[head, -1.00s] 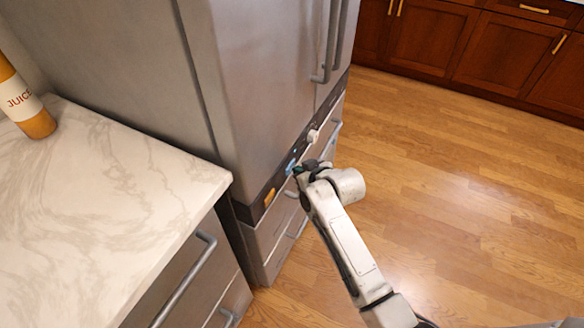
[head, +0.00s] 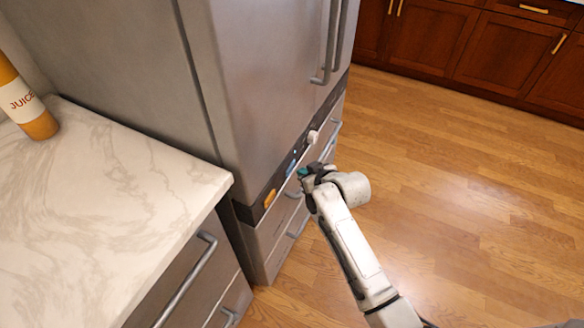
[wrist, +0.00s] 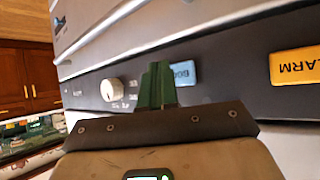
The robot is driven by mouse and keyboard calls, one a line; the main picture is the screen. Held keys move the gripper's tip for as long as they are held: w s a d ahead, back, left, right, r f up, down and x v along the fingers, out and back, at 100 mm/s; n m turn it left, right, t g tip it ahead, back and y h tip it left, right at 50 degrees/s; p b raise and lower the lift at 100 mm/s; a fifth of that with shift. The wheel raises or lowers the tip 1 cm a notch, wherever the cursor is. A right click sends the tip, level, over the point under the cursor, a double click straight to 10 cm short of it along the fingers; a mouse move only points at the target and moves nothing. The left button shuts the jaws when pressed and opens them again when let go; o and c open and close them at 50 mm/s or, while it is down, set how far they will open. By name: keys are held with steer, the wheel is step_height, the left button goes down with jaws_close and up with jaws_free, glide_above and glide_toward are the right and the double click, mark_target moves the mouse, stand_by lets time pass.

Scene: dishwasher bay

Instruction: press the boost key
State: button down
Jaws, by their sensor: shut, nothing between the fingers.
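The boost key (wrist: 183,73) is a blue square key on the dark control strip, its label partly covered by my fingers in the wrist view. In the head view the blue key (head: 291,167) sits between the orange key and the white knob. My gripper (wrist: 158,70) is shut and empty, its green fingertips just left of the blue key in the wrist view. In the head view my gripper (head: 303,172) is close in front of the strip, beside the blue key. I cannot tell whether the fingertips touch the panel.
The orange alarm key (wrist: 296,66) is right of the blue key, and a white knob (wrist: 112,91) is left of it. Bar handles (head: 300,226) stick out below the strip. A marble counter (head: 130,200) with a juice bottle (head: 25,103) is at left. The floor at right is clear.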

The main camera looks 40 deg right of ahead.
steer(key=s, duration=0.1)
steer(key=s+d+p, duration=0.1)
steer(key=s, duration=0.1)
steer(key=s+p, duration=0.1)
steer(key=shift+s+d, duration=0.4)
steer(key=shift+a, duration=0.1)
stand_by(0.8)
steer(key=s+a+r+g, duration=0.1)
steer(key=s+a+g, duration=0.2)
steer(key=s+a, duration=0.2)
steer(key=s+a+r+n+g+y+p, duration=0.1)
steer(key=s+a+g, duration=0.2)
steer(key=s, duration=0.8)
steer(key=s+a+r+g+p, duration=0.1)
steer(key=s+a+g, duration=0.2)
steer(key=s+a, duration=0.4)
steer(key=shift+s+r+n+g+y, duration=0.3)
steer(key=shift+s+y, duration=0.1)
steer(key=shift+s, duration=0.1)
